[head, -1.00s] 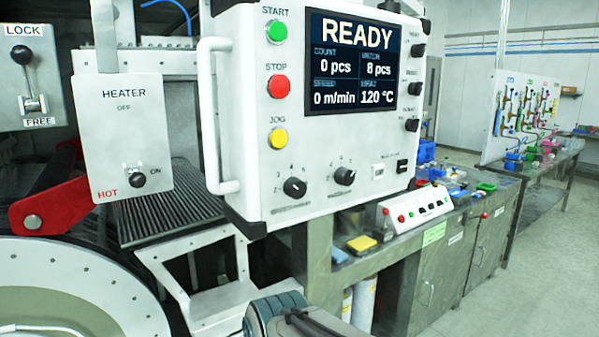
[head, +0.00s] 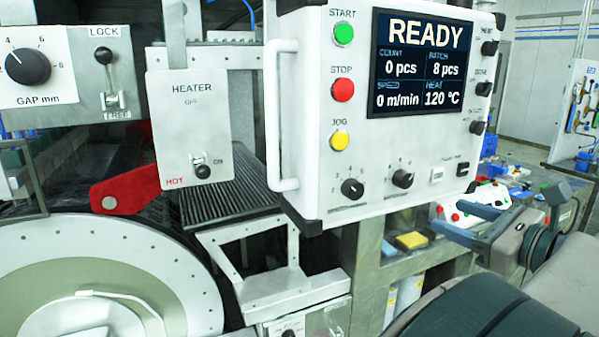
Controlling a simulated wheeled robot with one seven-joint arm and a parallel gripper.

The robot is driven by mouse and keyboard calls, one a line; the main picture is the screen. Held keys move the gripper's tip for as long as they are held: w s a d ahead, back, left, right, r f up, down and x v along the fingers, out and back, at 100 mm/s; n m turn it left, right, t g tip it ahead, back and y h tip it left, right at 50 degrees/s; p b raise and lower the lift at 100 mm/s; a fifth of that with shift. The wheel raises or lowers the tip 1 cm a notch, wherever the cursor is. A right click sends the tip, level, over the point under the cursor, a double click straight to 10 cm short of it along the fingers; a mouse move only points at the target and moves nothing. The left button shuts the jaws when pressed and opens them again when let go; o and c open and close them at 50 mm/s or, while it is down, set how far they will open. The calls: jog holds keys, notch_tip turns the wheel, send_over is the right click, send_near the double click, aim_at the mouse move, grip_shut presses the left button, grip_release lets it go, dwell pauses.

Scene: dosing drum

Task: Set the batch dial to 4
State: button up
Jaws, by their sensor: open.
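The white control panel (head: 375,130) fills the upper middle of the head view. Its screen (head: 424,62) reads READY, count 0 pcs, batch 8 pcs, 0 m/min and 120 °C. Two black dials, a left one (head: 352,188) and a right one (head: 403,178), sit on its lower front. Three black knobs run down its right edge, the middle one (head: 484,89) among them. Their labels are too small to tell which is the batch dial. My gripper (head: 447,216) is open and empty, with two blue-grey fingers below the panel's lower right corner, seemingly apart from every dial.
A white handle (head: 283,115) runs along the panel's left side. A gap dial (head: 28,66) is at far left. A workbench with a small button box stands behind my gripper.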

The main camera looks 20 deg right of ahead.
aim_at(408, 180)
jog(key=shift+m+t+h, duration=0.5)
jog(key=shift+m, duration=0.1)
jog(key=w+p, duration=0.1)
jog(key=w, duration=0.3)
jog(key=w+r+p, duration=0.1)
jog(key=w, duration=0.3)
jog(key=w+p, duration=0.1)
jog(key=w, duration=0.3)
jog(key=shift+w+r, duration=0.1)
jog(key=shift+r, duration=0.25)
jog(key=c, duration=1)
